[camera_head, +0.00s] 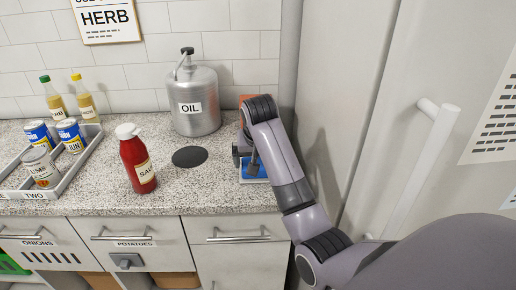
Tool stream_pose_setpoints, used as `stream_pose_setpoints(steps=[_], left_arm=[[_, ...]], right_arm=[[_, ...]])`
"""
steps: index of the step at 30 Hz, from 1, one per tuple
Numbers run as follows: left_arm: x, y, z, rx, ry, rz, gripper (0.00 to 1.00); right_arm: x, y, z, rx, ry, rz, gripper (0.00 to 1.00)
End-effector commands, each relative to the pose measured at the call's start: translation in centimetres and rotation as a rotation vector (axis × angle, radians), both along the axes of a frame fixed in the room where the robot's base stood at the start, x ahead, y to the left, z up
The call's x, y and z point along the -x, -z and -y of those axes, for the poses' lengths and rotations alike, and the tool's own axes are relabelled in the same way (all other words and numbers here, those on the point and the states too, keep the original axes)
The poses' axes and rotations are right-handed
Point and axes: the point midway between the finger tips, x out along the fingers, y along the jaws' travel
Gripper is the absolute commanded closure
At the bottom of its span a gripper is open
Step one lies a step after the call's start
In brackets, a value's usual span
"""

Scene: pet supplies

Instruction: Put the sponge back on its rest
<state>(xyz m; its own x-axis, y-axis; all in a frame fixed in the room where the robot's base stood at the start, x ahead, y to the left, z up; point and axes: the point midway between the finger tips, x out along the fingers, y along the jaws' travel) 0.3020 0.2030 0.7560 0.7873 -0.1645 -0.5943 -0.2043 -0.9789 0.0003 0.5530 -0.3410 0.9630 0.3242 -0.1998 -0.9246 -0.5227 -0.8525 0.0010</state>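My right arm comes in from the right and bends down over the right end of the counter. Its dark gripper (246,158) points down there, largely hidden by my own arm, so its fingers and anything between them are unclear. A blue flat thing (254,181), perhaps the rest, lies on the counter right below this gripper, partly covered. An orange thing (246,98) shows behind my arm, mostly hidden. I cannot tell which of these, if any, is the sponge. My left gripper is out of view.
A red sauce bottle (138,160), a black disc (189,156) and a metal oil can (194,102) stand or lie left of the gripper. A grey tray (80,166) holds several cans at far left. A tall cabinet with a white handle (422,165) bounds the right.

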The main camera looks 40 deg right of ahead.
Motion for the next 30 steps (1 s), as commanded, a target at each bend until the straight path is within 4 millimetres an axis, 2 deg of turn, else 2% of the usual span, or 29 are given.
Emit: stream_pose_setpoints(steps=[9, 14, 24, 30], left_arm=[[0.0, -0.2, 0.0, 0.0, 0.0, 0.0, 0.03], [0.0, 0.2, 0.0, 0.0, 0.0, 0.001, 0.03], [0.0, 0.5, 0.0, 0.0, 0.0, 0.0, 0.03], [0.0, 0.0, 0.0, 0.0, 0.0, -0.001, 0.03]], right_arm=[[2.2, -6.7, -1.5, -0.002, -0.001, 0.007, 0.0], [2.0, -7.3, -1.7, -0.006, 0.001, 0.025, 0.0], [2.9, -8.3, -1.9, -0.004, -0.001, 0.003, 0.0], [3.5, -10.3, -2.2, 0.0, -0.002, 0.002, 0.0]])
